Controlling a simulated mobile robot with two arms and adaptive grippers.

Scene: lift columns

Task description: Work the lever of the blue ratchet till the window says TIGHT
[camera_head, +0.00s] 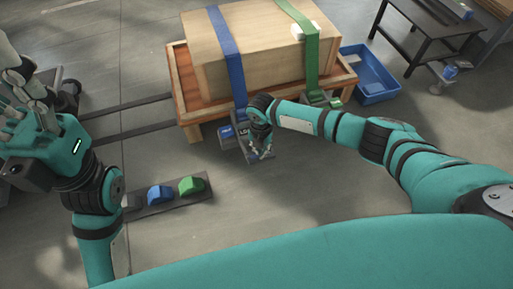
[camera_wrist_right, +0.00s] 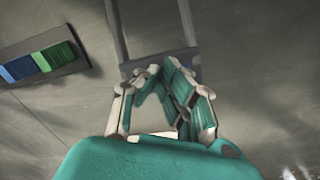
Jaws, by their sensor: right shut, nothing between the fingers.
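The blue ratchet (camera_head: 226,132) sits at the front of the wooden pallet, below the blue strap (camera_head: 228,60). Its window (camera_head: 243,133) shows the letters "LO"; the rest is hidden behind my right wrist. The ratchet's lever (camera_head: 256,158) sticks out toward me, low over the floor. My right gripper (camera_head: 261,152) is shut and empty, over the lever's end. In the right wrist view the lever's grey crossbar (camera_wrist_right: 185,62) and two side bars lie just beyond the fingertips (camera_wrist_right: 160,75); contact is unclear. My left gripper (camera_head: 18,115) is raised at the left, away from the ratchet.
A large wooden crate (camera_head: 262,45) stands on the pallet (camera_head: 188,92). A green strap (camera_head: 311,60) runs to a green ratchet (camera_head: 320,98). A blue bin (camera_head: 368,82) is at the right. A dark strip (camera_head: 140,212) with coloured blocks lies on the floor, front left.

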